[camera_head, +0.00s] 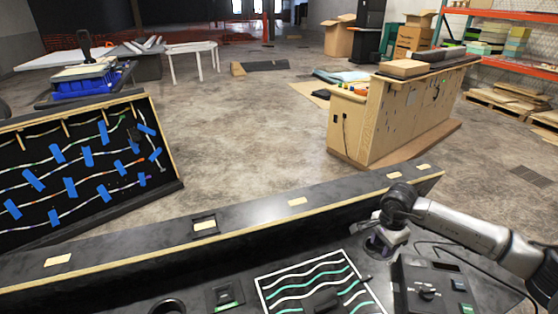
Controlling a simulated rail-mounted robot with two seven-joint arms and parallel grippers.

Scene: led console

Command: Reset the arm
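My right arm comes in from the right edge. Its dark wrist is bent over the console, and the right gripper (378,246) points down at the console's back edge, close to a round dark fitting with a purplish tint. The fingertips are small and dark there, so I cannot tell whether they are open or touching it. My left gripper does not show. The black console (200,285) fills the bottom of the head view. It bears a panel with white and green wavy lines (308,284), partly covered by dark shapes, and a black control box (436,291) with a knob.
A raised ledge (250,212) with light labels runs behind the console. A slanted board (80,165) with wires and blue tape stands at left. A wooden counter (400,118), white table (192,48) and orange shelving (505,15) stand farther off. The concrete floor between is mostly clear.

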